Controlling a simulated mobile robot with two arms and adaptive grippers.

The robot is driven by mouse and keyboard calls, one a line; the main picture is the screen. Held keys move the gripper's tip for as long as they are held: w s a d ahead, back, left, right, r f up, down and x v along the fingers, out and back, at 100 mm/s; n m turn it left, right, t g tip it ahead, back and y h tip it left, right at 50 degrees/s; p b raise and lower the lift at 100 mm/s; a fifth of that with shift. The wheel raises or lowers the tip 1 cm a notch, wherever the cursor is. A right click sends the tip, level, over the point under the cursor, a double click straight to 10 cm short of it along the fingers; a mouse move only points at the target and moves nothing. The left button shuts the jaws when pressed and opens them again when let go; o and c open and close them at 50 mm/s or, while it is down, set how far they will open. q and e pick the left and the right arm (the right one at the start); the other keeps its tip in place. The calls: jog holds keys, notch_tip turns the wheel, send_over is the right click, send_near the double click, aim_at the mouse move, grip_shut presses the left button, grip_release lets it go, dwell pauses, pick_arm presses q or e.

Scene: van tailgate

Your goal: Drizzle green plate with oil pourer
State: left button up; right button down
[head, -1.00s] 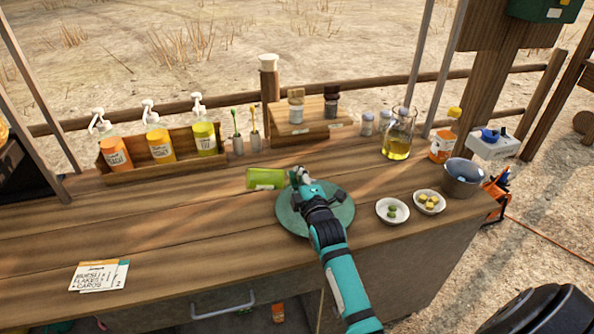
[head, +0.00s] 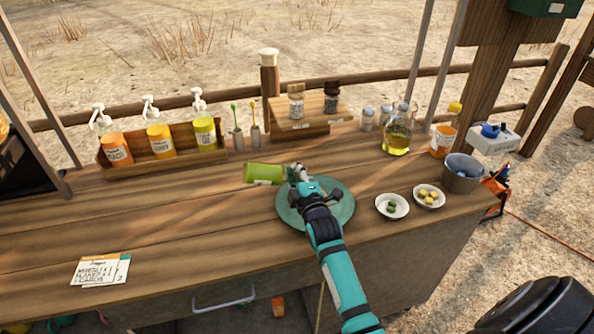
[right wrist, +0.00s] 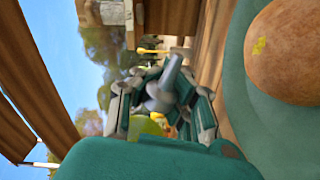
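The green plate (head: 342,208) lies on the wooden counter, partly hidden under my right arm; it fills the right side of the right wrist view (right wrist: 243,90). A round brown food item (right wrist: 292,50) with a small yellow spot sits on it. A green bottle, apparently the oil pourer (head: 262,174), lies nearly level in the air at the plate's upper left. My right gripper (head: 297,174) is shut around its grey neck or spout end. In the right wrist view the fingers surround a grey spout-like part (right wrist: 164,88). My left gripper is not in view.
Two small white bowls (head: 392,216) and a grey bowl (head: 463,182) stand right of the plate. A glass oil jug (head: 397,140), jars and pump bottles (head: 160,142) line the back. Cards (head: 100,270) lie front left.

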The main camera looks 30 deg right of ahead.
jog(key=shift+s+d+r, duration=0.1)
jog(key=shift+s+d, duration=0.05)
jog(key=shift+s, duration=0.05)
jog(key=shift+s+d+p, duration=0.15)
jog(key=shift+s+p, duration=0.1)
jog(key=shift+p, duration=0.15)
jog(key=shift+w+d, duration=0.1)
jog(key=shift+w+d, duration=0.2)
jog(key=shift+d, duration=0.2)
jog(key=shift+w+a, duration=0.1)
jog(key=shift+a, duration=0.35)
